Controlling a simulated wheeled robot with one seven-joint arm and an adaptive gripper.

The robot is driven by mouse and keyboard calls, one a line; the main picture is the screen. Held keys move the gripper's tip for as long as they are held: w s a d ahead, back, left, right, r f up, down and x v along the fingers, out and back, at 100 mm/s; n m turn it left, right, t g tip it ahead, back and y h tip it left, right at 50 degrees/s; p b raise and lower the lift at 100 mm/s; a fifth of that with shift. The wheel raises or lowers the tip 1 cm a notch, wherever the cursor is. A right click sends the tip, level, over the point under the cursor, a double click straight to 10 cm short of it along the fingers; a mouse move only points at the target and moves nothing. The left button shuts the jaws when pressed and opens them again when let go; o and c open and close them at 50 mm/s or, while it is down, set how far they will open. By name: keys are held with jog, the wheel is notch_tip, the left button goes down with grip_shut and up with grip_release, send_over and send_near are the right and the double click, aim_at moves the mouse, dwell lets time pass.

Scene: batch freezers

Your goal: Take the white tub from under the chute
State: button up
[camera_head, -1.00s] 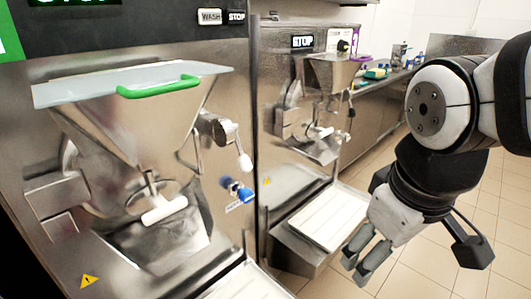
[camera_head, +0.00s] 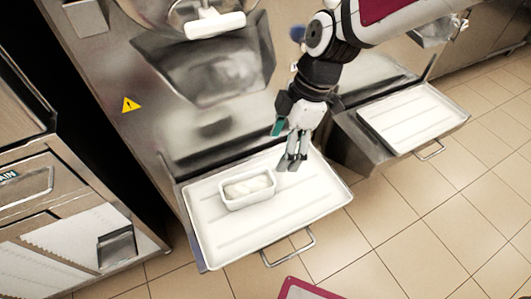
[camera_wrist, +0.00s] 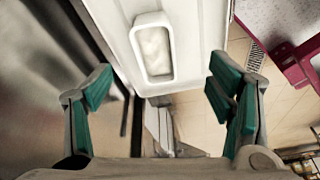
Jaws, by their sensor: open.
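The white tub (camera_head: 247,191) is small, rectangular and holds something pale. It sits on the left part of a white tray (camera_head: 310,205) below the metal chute (camera_head: 205,75) of the near machine. In the wrist view the tub (camera_wrist: 153,48) lies ahead, centred between the fingers and beyond their tips. My gripper (camera_head: 290,163) is to the right of the tub in the head view and apart from it. In the wrist view my gripper (camera_wrist: 160,84) has its green-padded fingers spread wide with nothing between them.
A second machine's shelf with a white tray (camera_head: 412,115) is at the right. A metal handle (camera_head: 289,248) sticks out at the near tray's front. A drawer unit (camera_head: 75,225) stands at the left. Tiled floor (camera_head: 420,215) is clear at the lower right.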

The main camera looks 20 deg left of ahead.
jog(key=a+f+n+g, duration=0.1)
jog(key=a+f+n, duration=0.1)
jog(key=a+f, duration=0.15)
jog(key=b, duration=0.3)
send_over(249, 188)
jog(key=d, duration=0.2)
jog(key=shift+y, duration=0.4)
notch_tip(249, 188, down, 7)
jog(key=shift+s+a+f, duration=0.1)
jog(key=shift+a+f, duration=0.05)
jog(key=shift+f, duration=0.05)
jog(key=x, duration=0.1)
jog(key=b+x, duration=0.1)
jog(key=x, duration=0.1)
jog(key=b+x, duration=0.1)
jog(key=x, duration=0.1)
jog(key=shift+d+f, duration=0.1)
jog(key=shift+d, duration=0.2)
jog(key=c, duration=1.4)
